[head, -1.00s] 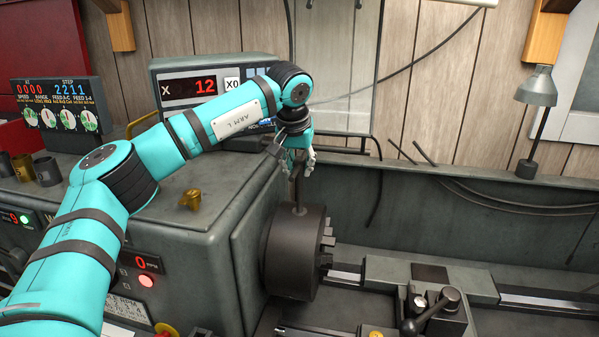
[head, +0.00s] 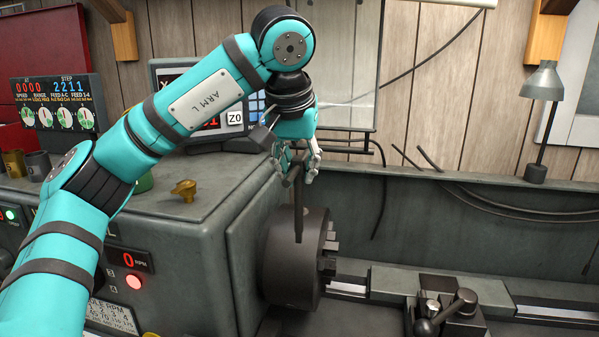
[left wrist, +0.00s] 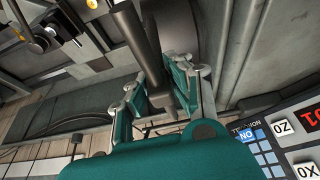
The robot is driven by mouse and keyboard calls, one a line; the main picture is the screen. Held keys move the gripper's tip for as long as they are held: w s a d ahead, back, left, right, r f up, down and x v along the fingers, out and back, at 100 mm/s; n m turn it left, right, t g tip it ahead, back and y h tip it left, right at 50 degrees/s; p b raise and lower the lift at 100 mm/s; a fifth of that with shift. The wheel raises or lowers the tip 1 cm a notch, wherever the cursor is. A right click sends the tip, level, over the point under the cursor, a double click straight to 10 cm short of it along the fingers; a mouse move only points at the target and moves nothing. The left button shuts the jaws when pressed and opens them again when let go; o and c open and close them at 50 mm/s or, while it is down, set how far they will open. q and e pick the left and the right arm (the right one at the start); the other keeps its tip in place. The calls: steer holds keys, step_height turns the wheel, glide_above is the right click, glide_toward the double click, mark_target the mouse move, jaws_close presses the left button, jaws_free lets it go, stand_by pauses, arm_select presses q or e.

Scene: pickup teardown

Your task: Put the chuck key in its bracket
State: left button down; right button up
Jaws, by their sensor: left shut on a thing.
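The chuck key (head: 298,212) is a dark T-shaped tool, held upright with its shaft pointing down. My left gripper (head: 298,164) is shut on its upper part. The key's lower end overlaps the front of the dark round lathe chuck (head: 285,272) in the head view, with the shaft visible down to its tip. In the left wrist view, the shaft of the chuck key (left wrist: 137,38) runs up from between the fingers of my left gripper (left wrist: 160,88), beside the chuck (left wrist: 172,25). I cannot make out the bracket. My right gripper is not in view.
The grey headstock (head: 215,225) is left of the chuck, with a brass piece (head: 184,190) on top. A readout box (head: 165,75) is partly behind my left arm. The tool post with its lever (head: 445,310) is at lower right. A lamp (head: 540,85) stands at the back right.

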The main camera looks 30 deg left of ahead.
arm_select(q)
steer(key=shift+s+d+r, duration=0.2)
steer(key=shift+s+d, duration=0.05)
steer(key=shift+s, duration=0.35)
steer(key=shift+s+r, duration=0.1)
steer(key=shift+r, duration=0.15)
step_height(320, 180, up, 6)
steer(key=p, duration=0.7)
steer(key=shift+r, duration=0.25)
steer(key=shift+f, duration=0.1)
